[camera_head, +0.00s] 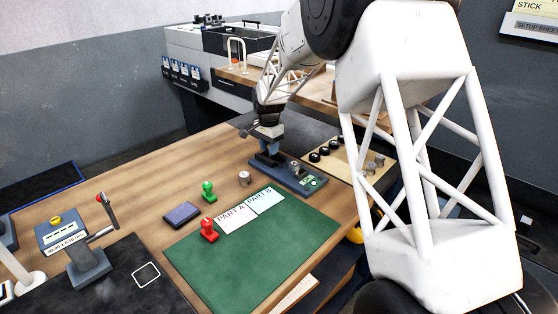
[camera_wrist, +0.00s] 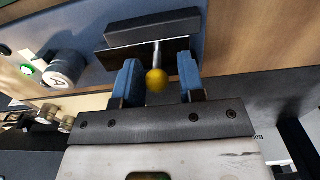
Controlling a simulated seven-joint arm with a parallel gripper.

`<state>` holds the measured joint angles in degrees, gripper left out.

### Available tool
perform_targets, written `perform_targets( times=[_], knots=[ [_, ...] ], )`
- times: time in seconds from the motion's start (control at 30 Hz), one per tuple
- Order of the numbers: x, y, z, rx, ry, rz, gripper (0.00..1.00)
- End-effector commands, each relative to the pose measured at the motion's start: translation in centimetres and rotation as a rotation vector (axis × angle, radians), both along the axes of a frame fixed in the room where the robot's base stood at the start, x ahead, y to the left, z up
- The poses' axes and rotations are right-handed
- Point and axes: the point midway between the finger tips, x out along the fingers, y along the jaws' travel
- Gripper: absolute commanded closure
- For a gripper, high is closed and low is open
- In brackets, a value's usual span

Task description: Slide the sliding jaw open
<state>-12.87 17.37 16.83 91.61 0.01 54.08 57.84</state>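The vise (camera_head: 300,182) is a blue-grey base on the wooden bench. In the wrist view its dark jaw block (camera_wrist: 150,32) is at the top, which I take to be the sliding jaw. A metal rod with a yellow ball knob (camera_wrist: 157,80) sticks out from the jaw. My gripper (camera_wrist: 159,68) has its two blue fingers on either side of the knob, with visible gaps, so it is open. In the head view my gripper (camera_head: 267,147) is at the vise's far left end and hides the jaw and knob there.
A metal cylinder (camera_wrist: 63,68) stands on the vise base near a green button (camera_wrist: 27,69). Another cylinder (camera_head: 244,178) stands on the bench left of the vise. Stamps and a green mat (camera_head: 250,250) lie in front. A board with black knobs (camera_head: 345,155) is to the right.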

Motion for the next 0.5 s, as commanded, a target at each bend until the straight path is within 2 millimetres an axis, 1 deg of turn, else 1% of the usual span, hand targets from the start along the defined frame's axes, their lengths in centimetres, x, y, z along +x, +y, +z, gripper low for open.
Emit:
perform_targets(
  times=[0.27,0.5],
  knots=[
    [-0.03,-0.04,0.02,0.0,0.001,0.0,0.64],
    [-0.04,-0.05,0.88,-0.001,0.001,0.0,0.64]
  ],
)
